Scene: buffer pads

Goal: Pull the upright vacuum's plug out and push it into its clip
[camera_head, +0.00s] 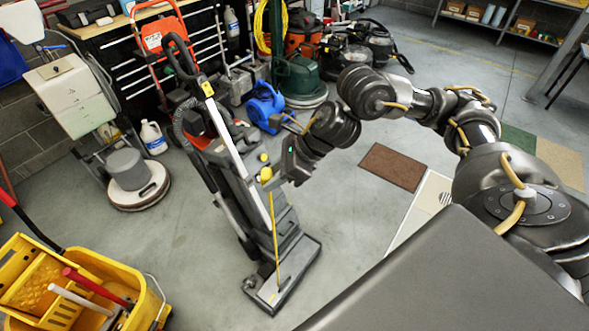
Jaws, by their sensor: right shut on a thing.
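The upright vacuum (250,190) stands on the floor at the centre, dark grey and black, its handle leaning up to the left. My right gripper (268,172) is beside its upper body, coming in from the right, and is shut on a small yellow piece (266,174) that looks like the plug. A thin yellow cord (274,225) runs from there down to the vacuum's floor head (283,276). Another small yellow part (263,157) sits just above the gripper. I cannot tell which part is the clip. My left gripper is out of view.
A yellow mop bucket (60,285) stands at the lower left, a floor polisher (135,180) at the left. A blue blower (265,105) and other machines stand behind the vacuum. A brown mat (393,166) lies at the right.

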